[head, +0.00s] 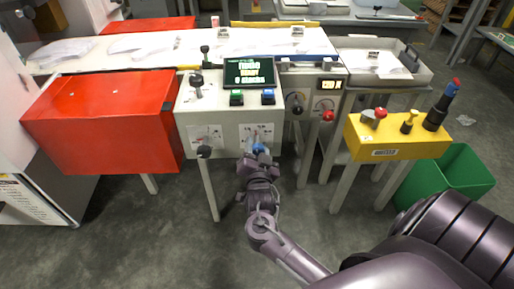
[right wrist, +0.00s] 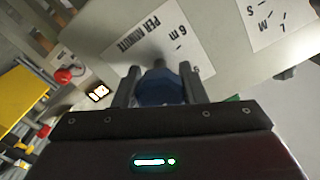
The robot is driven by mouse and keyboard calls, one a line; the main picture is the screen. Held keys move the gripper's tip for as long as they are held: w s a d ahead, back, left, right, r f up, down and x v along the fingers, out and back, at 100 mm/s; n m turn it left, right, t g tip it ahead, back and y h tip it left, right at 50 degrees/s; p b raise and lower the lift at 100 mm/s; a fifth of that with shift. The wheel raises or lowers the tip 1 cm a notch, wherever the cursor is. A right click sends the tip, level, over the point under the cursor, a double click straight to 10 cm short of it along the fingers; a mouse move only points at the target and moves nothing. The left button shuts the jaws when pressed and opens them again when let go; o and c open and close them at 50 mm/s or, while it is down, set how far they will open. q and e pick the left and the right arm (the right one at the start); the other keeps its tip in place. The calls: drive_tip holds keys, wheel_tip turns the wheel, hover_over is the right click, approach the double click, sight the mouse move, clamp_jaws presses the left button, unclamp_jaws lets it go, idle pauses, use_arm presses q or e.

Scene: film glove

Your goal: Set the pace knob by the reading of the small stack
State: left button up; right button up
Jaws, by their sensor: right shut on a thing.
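The pace knob (head: 259,147) is a blue knob low on the front of the pale console (head: 217,112). In the right wrist view the blue knob (right wrist: 160,89) sits between my fingers, beside a plate printed "PER MINUTE". My right gripper (head: 256,154) is shut on this knob; the fingers hide part of its scale and any pointer. A dark screen (head: 249,73) on the console shows green and yellow text too small to read surely. A small lit display (head: 329,85) stands to its right. I cannot tell which pile is the small stack. My left gripper is out of view.
A black knob (head: 204,151) is left of the pace knob, and a red knob (head: 327,115) is to the right. Green (head: 236,98) and blue (head: 268,97) buttons sit above. A red box (head: 105,120) flanks left, a yellow box (head: 395,140) and green bin (head: 450,180) right.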

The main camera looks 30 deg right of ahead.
drive_tip(key=shift+m, duration=2.1)
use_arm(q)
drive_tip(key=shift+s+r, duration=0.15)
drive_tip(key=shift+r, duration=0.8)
use_arm(e)
drive_tip(key=shift+m, duration=0.4)
drive_tip(key=o, duration=1)
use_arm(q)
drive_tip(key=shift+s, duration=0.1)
